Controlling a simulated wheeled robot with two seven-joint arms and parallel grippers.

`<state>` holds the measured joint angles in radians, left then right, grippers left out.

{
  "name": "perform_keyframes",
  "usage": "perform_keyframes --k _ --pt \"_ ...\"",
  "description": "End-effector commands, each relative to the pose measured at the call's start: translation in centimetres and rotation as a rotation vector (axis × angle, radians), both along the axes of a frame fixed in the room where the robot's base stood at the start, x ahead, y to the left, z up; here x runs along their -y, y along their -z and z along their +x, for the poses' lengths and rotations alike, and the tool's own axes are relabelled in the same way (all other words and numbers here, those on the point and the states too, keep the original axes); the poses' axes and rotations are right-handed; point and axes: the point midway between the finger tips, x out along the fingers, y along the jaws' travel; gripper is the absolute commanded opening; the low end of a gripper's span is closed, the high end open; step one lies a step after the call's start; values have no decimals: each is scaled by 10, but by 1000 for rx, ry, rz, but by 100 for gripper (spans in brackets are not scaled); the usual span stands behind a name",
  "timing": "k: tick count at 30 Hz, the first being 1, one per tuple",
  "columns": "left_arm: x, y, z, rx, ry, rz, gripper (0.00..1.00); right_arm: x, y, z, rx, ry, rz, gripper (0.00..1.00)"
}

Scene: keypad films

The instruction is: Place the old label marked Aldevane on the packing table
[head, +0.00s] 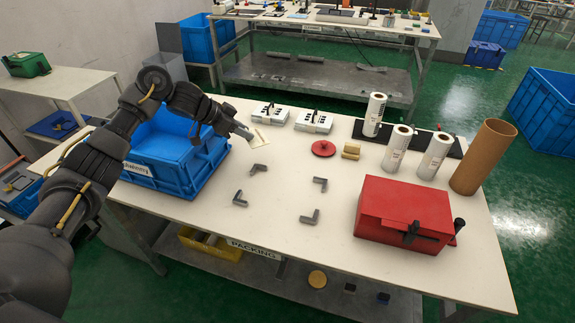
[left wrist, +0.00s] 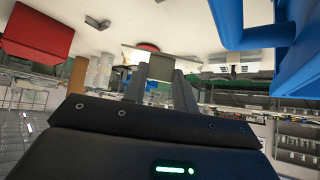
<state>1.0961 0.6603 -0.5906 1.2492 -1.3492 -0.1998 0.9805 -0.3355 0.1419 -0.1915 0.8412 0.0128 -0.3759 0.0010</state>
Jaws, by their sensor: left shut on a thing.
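My left gripper (head: 245,133) is shut on a small pale cream label (head: 259,138) and holds it over the back left part of the white packing table (head: 280,225). In the left wrist view the label (left wrist: 160,62) shows as a flat pale sheet at the fingertips (left wrist: 160,72). Its writing is not legible, so I cannot read the name Aldevane. I cannot tell whether the label touches the tabletop. My right gripper is not in view.
A blue bin (head: 165,160) stands left of the gripper. Two white keypad units (head: 270,113) (head: 314,122) are behind. Grey corner brackets (head: 240,198) mark the table middle. A red disc (head: 323,148), white rolls (head: 397,150) and red box (head: 400,210) are right.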

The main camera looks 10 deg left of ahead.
Motion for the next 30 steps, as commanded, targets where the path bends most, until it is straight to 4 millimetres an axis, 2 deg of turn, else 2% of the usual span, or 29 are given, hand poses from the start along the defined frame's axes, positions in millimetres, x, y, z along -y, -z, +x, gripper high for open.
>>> perform_keyframes --k 4,9,12,15,21,30 --pt "18 10 -16 -1 6 1 3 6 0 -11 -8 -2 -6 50" --pt "53 29 -44 -1 6 -1 3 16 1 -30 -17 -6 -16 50" --pt "72 41 -60 -2 2 -1 3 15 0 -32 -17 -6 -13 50" --pt "83 64 -69 -4 -1 -1 3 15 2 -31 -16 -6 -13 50" --pt "98 86 -80 -2 -2 -1 3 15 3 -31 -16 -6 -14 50" --pt "102 93 -83 -2 -3 0 3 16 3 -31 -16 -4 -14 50"
